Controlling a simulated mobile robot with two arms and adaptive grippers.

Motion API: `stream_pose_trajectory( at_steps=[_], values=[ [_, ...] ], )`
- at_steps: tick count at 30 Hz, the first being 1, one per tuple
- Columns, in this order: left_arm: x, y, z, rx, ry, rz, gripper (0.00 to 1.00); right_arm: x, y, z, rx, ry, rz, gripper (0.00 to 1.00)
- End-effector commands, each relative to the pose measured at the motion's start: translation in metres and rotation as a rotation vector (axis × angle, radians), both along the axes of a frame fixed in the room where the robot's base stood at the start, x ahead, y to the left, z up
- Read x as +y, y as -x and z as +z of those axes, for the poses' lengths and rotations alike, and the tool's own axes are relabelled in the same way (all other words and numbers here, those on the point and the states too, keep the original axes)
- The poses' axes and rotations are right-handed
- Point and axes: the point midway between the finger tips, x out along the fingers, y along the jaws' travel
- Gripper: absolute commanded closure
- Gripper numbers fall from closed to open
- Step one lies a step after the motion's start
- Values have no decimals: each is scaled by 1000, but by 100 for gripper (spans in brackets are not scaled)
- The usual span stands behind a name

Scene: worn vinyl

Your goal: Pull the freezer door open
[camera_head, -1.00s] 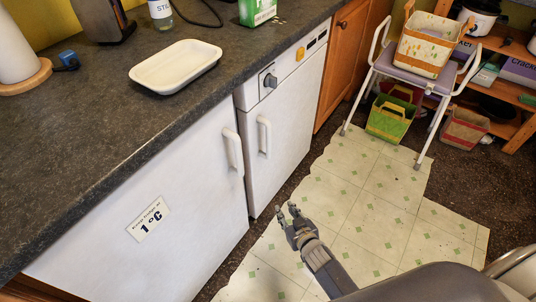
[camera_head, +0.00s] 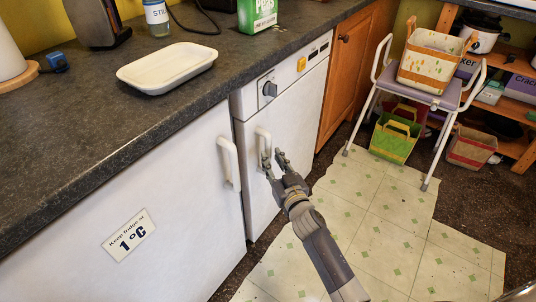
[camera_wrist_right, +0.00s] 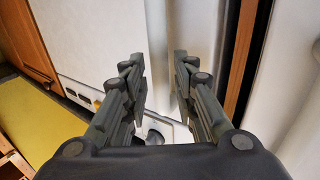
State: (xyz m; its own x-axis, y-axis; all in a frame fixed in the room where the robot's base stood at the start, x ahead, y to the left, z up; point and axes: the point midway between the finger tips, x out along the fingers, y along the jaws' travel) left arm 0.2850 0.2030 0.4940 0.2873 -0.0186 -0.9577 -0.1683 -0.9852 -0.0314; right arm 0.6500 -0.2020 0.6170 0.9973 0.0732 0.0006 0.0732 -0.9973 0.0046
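Two white appliance doors stand side by side under the counter. The left door (camera_head: 75,245) carries a "Keep fridge at 1 °C" label (camera_head: 129,235) and an upright white handle (camera_head: 229,163). The right door (camera_head: 300,110) has no label that I see; above it are a grey knob (camera_head: 269,89) and buttons, and it has its own white handle (camera_head: 262,140). My right gripper (camera_head: 273,154) is open, its fingertips just in front of that handle and partly covering it. The wrist view shows the open fingers (camera_wrist_right: 157,75) apart before white surfaces; contact is unclear. My left gripper is out of view.
A dark counter (camera_head: 100,130) with a white tray (camera_head: 168,68) runs above the doors. The tiled floor (camera_head: 385,215) before the right door is free. A walker-like stand (camera_head: 433,97) with a basket (camera_head: 430,60) stands at the right, a green box (camera_head: 394,140) under it.

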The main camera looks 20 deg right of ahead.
Motion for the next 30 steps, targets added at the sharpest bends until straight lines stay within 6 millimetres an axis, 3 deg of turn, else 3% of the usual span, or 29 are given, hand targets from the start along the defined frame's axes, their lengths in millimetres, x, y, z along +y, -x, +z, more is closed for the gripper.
stream_pose_trajectory(
  at_steps=[3, 9, 21, 25, 30],
  values=[
    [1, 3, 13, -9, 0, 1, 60, 1, -19, -1, -2, 0, 0, 74],
    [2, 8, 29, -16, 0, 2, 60, 3, -37, -1, 0, 0, 0, 74],
    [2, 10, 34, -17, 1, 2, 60, 3, -42, 0, 1, 0, 0, 74],
    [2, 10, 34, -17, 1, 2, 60, 3, -41, 0, 1, 0, 0, 100],
    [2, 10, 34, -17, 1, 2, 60, 3, -41, -1, 1, 0, 0, 100]
  ],
)
